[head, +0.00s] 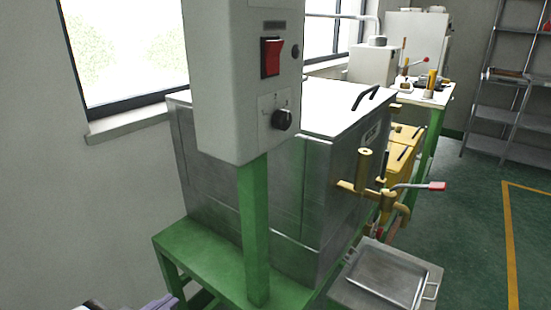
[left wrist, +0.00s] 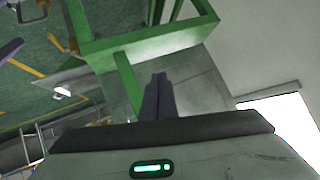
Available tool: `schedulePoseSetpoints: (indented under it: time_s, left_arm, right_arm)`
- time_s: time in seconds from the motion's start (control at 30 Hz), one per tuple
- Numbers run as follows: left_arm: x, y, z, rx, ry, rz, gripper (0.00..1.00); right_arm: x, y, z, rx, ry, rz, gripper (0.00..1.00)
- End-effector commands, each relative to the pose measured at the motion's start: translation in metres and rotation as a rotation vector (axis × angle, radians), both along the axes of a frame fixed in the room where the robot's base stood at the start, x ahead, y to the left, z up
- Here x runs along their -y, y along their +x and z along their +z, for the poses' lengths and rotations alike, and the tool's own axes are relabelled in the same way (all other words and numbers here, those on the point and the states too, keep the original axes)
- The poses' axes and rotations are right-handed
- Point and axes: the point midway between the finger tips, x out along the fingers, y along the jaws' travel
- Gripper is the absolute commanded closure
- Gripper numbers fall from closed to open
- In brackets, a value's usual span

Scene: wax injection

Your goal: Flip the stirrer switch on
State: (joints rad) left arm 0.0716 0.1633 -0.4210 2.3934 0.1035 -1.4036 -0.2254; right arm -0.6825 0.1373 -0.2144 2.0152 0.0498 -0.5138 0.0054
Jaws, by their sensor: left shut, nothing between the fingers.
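The red rocker switch (head: 270,57) sits on the front of a white control box (head: 218,70) in the head view. I cannot tell which way the rocker is set. A black knob (head: 282,119) is below it on the same face. My left gripper (head: 160,302) only just shows at the bottom left edge of the head view, well below and left of the switch and apart from the box. In the left wrist view its dark fingers (left wrist: 158,80) are together with nothing between them. The switch is not seen in that view.
The box stands on a green post (head: 253,235) on a green frame (head: 200,255). Behind it is a metal tank (head: 305,200) with a brass tap (head: 388,195) and a red-tipped lever. A metal tray (head: 385,278) is at lower right. Wall and window are on the left.

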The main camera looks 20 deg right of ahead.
Motion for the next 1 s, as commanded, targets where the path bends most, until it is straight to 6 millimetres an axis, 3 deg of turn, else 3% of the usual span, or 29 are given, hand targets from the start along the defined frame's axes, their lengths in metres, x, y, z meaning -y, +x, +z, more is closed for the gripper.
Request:
schedulePoseSetpoints:
  time_s: [0.03,0.2,0.3,0.5,0.7,1.0]
  left_arm:
    - [0.013,0.007,0.032,0.096,0.041,-0.063,1.0]
    - [0.059,0.013,0.14,0.398,0.203,-0.263,1.0]
    - [0.084,0.004,0.195,0.581,0.323,-0.364,1.0]
    - [0.122,-0.03,0.276,0.908,0.598,-0.509,1.0]
    - [0.145,-0.066,0.325,1.164,0.893,-0.581,1.0]
    - [0.154,-0.087,0.346,1.295,1.09,-0.598,1.0]
  right_arm:
    - [0.0,-0.001,-0.011,-0.003,-0.001,0.002,0.0]
    - [-0.001,-0.001,-0.007,0.001,0.002,0.003,0.0]
    - [-0.001,-0.003,-0.007,0.002,0.003,0.003,0.0]
    - [-0.001,-0.007,-0.013,-0.009,0.002,0.002,0.0]
    - [-0.001,-0.008,-0.016,-0.011,0.002,0.002,0.0]
    - [-0.001,-0.006,-0.017,-0.008,0.0,0.003,0.0]
